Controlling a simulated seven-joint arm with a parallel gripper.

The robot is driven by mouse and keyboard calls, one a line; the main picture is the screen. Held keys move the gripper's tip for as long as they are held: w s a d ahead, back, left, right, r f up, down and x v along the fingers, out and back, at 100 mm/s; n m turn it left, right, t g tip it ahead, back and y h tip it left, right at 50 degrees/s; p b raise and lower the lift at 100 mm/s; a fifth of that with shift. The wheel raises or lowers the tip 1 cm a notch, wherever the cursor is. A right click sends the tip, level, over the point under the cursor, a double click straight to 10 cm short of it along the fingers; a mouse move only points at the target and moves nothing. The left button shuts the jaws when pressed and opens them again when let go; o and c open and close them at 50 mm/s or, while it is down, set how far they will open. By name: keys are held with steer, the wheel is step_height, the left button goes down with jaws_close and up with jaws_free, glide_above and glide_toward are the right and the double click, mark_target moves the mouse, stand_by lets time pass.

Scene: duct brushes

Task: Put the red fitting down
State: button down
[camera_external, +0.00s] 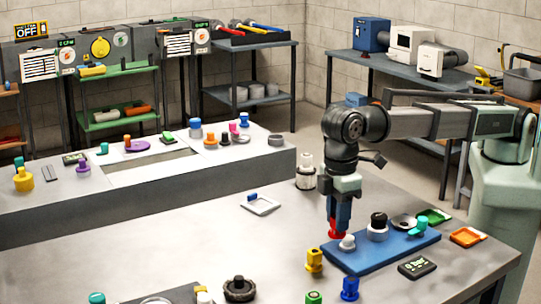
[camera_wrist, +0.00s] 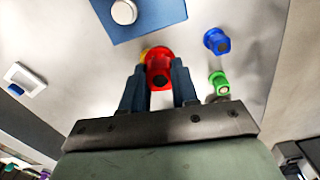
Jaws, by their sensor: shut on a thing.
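The red fitting (camera_external: 334,229) is between the blue-grey fingers of my gripper (camera_external: 339,214), at the far left corner of the blue board (camera_external: 385,257). In the wrist view the red fitting (camera_wrist: 158,66) sits between the two fingertips of my gripper (camera_wrist: 158,85), its dark round opening facing the camera. My gripper points down and is shut on it. I cannot tell whether its lower end touches the surface. The blue board (camera_wrist: 160,15) shows at the top of the wrist view.
The board carries a white knob (camera_external: 347,242), a black-topped grey fitting (camera_external: 377,228) and a teal fitting (camera_external: 419,227). Yellow (camera_external: 314,260), blue (camera_external: 349,289) and green (camera_external: 313,298) fittings stand in front. A white tray (camera_external: 261,205) lies left; table between is bare.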

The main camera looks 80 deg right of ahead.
steer(key=w+a+n, duration=0.2)
steer(key=w+a, duration=0.4)
steer(key=w, duration=0.5)
steer(key=shift+w+a+f, duration=0.1)
steer(key=shift+f, duration=2.2)
steer(key=shift+w+a+f, duration=0.1)
steer(key=shift+f, duration=2.2)
steer(key=c, duration=1.3)
jaws_free()
steer(key=shift+f, duration=0.15)
steer(key=o, duration=0.5)
steer(key=shift+c, duration=0.2)
step_height(320, 180, up, 12)
steer(key=shift+r, duration=0.2)
